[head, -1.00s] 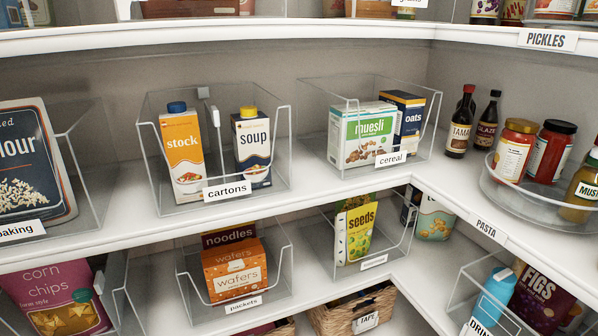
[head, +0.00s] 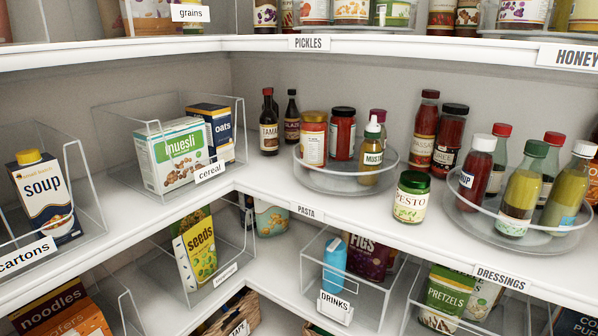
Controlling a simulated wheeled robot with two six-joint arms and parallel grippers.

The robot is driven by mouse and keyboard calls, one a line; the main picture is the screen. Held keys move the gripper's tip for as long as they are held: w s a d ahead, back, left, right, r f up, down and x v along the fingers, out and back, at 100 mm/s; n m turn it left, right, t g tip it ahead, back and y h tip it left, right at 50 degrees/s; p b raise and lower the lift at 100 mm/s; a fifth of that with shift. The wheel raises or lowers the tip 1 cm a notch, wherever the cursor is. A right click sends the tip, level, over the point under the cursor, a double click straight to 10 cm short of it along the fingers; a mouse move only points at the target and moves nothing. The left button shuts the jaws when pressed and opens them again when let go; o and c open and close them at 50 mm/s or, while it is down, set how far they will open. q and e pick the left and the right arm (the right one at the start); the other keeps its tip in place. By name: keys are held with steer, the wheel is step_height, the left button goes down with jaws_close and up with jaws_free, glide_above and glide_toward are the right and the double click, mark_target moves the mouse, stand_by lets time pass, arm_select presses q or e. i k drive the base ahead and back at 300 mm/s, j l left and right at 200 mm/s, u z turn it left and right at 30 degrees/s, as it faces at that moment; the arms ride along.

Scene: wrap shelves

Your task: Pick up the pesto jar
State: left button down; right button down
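The pesto jar (head: 410,198) stands upright on the middle shelf, near its front edge. It has a dark green lid, a white label reading PESTO and green contents. It stands on the bare shelf between two clear turntables, outside both. Neither of my grippers is in view.
The left turntable (head: 318,180) holds several jars and a mustard bottle (head: 372,152). The right turntable (head: 462,222) holds several dressing bottles. Tall sauce bottles (head: 423,130) stand behind the pesto jar. The shelf in front of the jar is clear to its edge.

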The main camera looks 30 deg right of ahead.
mark_target(412, 193)
steer(key=z, duration=1.75)
steer(key=l, duration=0.1)
